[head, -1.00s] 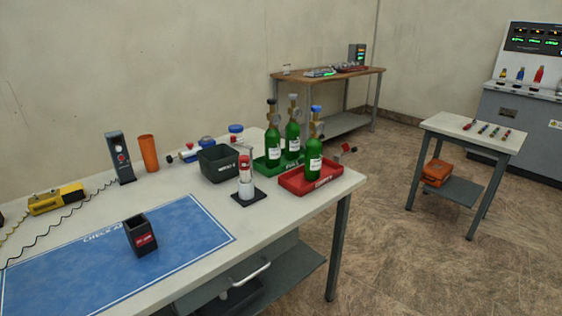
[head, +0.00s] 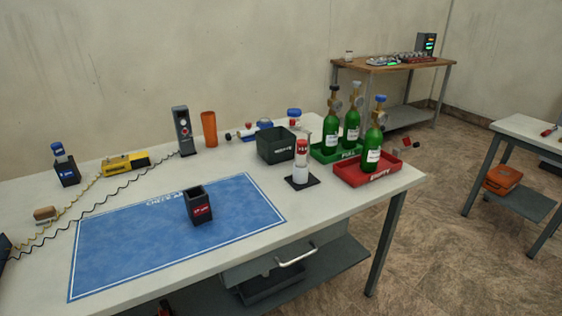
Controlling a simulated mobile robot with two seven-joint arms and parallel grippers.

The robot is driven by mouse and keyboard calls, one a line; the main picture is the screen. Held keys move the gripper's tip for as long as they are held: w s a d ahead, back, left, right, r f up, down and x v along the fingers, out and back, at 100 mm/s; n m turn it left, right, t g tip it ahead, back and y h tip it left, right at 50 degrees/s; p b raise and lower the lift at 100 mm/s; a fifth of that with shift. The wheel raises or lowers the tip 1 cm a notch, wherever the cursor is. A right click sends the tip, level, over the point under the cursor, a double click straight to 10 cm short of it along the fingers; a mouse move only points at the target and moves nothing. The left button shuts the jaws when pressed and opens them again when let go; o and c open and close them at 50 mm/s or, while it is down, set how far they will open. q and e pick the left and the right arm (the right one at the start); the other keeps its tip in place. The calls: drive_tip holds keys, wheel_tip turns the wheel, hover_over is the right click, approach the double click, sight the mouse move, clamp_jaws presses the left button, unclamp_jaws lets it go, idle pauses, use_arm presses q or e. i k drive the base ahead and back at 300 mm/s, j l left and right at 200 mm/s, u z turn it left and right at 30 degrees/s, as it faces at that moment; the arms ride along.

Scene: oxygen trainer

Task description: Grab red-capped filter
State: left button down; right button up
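A blue-capped item (head: 60,155) stands upright in a dark holder with a blue label (head: 67,173) at the far left. Neither of my grippers is in view.
A dark bin (head: 276,146) stands behind the white-and-red cylinder. Green gas bottles stand in the green tray (head: 322,152) and red tray (head: 378,177) at right. The blue mat (head: 140,245) is mostly clear. A yellow device (head: 125,163) has coiled cords.

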sight(301, 145)
drive_tip(key=i+l+u, duration=0.15)
drive_tip(key=l+u, duration=0.2)
drive_tip(key=i+l+u, duration=0.15)
drive_tip(key=l+u, duration=0.55)
drive_tip(key=i+l, duration=0.05)
drive_tip(key=l, duration=0.05)
